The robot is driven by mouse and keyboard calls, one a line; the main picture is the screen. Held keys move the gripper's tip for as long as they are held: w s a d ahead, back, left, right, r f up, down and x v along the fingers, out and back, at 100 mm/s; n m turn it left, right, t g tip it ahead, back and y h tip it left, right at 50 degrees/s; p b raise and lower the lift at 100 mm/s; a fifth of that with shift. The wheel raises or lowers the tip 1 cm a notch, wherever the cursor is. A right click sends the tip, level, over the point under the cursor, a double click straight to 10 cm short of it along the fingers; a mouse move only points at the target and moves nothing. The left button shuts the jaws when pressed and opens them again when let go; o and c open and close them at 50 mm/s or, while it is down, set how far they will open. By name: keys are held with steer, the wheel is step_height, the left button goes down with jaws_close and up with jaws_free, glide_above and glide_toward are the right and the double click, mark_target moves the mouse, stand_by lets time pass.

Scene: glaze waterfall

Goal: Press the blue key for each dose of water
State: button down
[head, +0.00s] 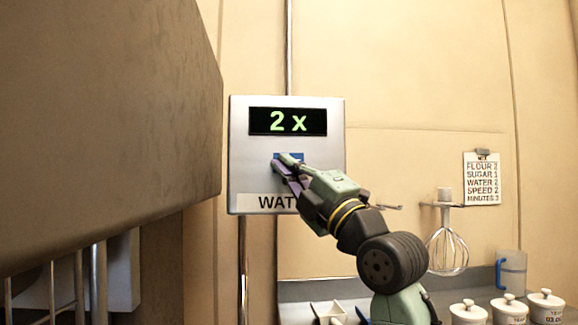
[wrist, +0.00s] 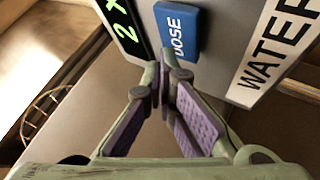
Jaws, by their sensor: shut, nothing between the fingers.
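The water dispenser panel (head: 240,150) is a grey box on the wall with a dark display (head: 288,121) reading "2 x" in green. The blue key (head: 290,157) sits below the display, partly hidden behind my gripper (head: 279,161). In the wrist view the blue key (wrist: 177,28) reads "DOSE", and a white "WATER" label (wrist: 270,52) is beside it. My gripper (wrist: 162,62) is shut and empty, its tips at the lower edge of the key in that view. I cannot tell whether they touch it.
A clipped recipe card (head: 481,180) on the wall includes a line "WATER 2". A whisk (head: 447,250) hangs at right. Several white lidded jars (head: 508,309) and a blue-handled jug (head: 512,272) stand below it. A large brown body (head: 100,110) fills the left side.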

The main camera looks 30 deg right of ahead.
steer(key=shift+s+a+b, duration=0.25)
steer(key=shift+s+a, duration=0.1)
steer(key=shift+s, duration=0.4)
steer(key=shift+s+a+b, duration=0.3)
steer(key=shift+s+a, duration=0.1)
steer(key=shift+s, duration=0.35)
steer(key=shift+s+a+b, duration=0.25)
steer(key=shift+s+a, duration=0.1)
steer(key=shift+s, duration=0.4)
stand_by(1.2)
